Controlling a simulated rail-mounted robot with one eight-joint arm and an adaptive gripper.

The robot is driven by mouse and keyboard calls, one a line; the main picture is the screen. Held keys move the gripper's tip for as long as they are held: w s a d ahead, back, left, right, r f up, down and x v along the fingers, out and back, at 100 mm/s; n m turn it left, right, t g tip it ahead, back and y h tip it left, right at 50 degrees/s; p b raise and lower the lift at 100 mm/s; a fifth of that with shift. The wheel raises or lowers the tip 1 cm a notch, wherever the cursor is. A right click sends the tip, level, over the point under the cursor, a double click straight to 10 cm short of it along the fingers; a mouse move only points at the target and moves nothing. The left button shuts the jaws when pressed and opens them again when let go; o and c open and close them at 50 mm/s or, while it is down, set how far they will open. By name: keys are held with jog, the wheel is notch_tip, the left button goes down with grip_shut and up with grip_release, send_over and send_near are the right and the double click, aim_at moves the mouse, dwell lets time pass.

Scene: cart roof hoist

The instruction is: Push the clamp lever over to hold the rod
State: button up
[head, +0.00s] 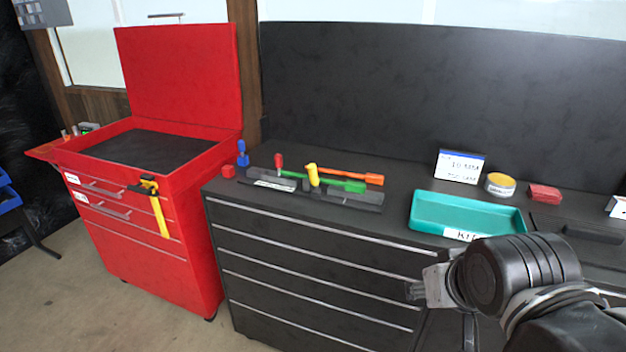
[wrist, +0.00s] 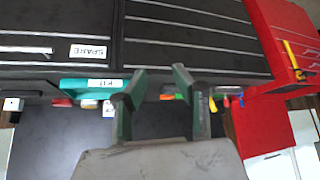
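No part can be told for certain as the clamp lever or the rod. On the black bench, a dark rack (head: 353,198) carries coloured parts. A yellow upright handle (head: 313,175) stands near its middle, beside a long orange bar (head: 347,175) and a green bar (head: 345,185). A red-topped upright (head: 279,161) stands to their left. My gripper (head: 418,291) is in front of the bench drawers, well to the right of these parts and touching nothing. In the wrist view its two fingers (wrist: 159,75) are apart with nothing between them; small coloured bench parts show beyond.
A teal tray (head: 466,212) sits on the bench right of the rack. A sign (head: 460,166), yellow-topped tin (head: 500,184) and red box (head: 544,192) stand behind. A red cart (head: 205,283) with raised lid (head: 180,70) stands left; a yellow-and-black tool (head: 160,217) hangs on its front.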

jog(key=o, duration=0.3)
jog(key=w+h, duration=0.1)
jog(key=w, duration=0.2)
jog(key=w+t+b, duration=0.1)
jog(key=w, duration=0.3)
jog(key=w+d+m+h, duration=0.1)
jog(key=w, duration=0.2)
jog(key=shift+w+r+h, duration=0.3)
jog(key=shift+r, duration=0.1)
jog(key=t+h+b, duration=0.1)
jog(key=t+b, duration=0.3)
jog(key=t, duration=0.5)
send_near(312, 179)
jog(key=shift+m, duration=0.3)
jog(key=p+x, duration=0.1)
jog(key=x, duration=1.1)
jog(key=shift+d, duration=0.1)
jog(key=shift+c, duration=0.4)
grip_shut()
